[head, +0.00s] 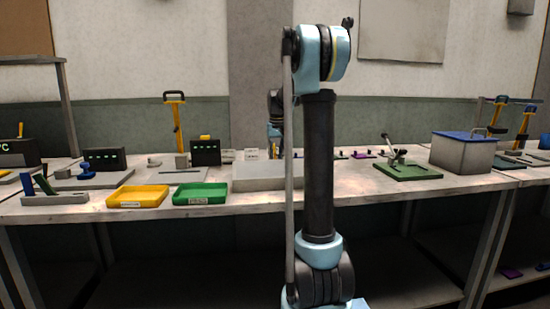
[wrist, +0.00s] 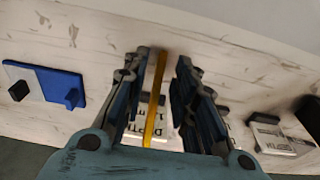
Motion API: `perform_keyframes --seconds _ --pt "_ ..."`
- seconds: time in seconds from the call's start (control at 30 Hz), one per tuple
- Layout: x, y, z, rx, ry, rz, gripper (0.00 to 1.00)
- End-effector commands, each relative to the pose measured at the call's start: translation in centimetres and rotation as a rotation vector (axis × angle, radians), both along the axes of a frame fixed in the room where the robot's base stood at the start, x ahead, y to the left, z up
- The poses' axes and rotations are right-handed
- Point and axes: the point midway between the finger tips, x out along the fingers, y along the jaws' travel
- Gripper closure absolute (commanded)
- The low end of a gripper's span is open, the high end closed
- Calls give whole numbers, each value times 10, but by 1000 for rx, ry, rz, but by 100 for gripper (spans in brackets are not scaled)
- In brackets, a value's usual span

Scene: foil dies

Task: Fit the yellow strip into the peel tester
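In the wrist view a thin yellow strip (wrist: 156,98) runs lengthwise between the two fingers of my gripper (wrist: 164,88). The fingers are apart, with a clear gap on the strip's right side. The strip is closer to the left finger; I cannot tell whether it touches it. In the head view my gripper is mostly hidden behind my own arm, above the back of the bench. Which device is the peel tester is not clear; a tall yellow-handled stand (head: 174,122) and a black display box (head: 206,152) with a yellow piece on top stand left of my arm.
A yellow tray (head: 138,202) and a green tray (head: 200,200) lie at the bench front. A grey block (head: 258,184) lies beside my arm. A green-based press (head: 408,172) and a blue-lidded box (head: 463,158) stand right. The wrist view shows a blue-and-white fixture (wrist: 58,84) and a label card (wrist: 270,138).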

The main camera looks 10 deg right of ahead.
Motion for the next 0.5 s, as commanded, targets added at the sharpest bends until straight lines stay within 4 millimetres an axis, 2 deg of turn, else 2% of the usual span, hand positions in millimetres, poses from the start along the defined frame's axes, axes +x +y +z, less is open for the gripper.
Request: perform_keyframes --seconds 0.27,0.37,0.5 --pt "0 0 2 0 0 0 74" --pt "-1 0 10 0 0 0 74" --pt "-4 0 31 0 0 0 74"
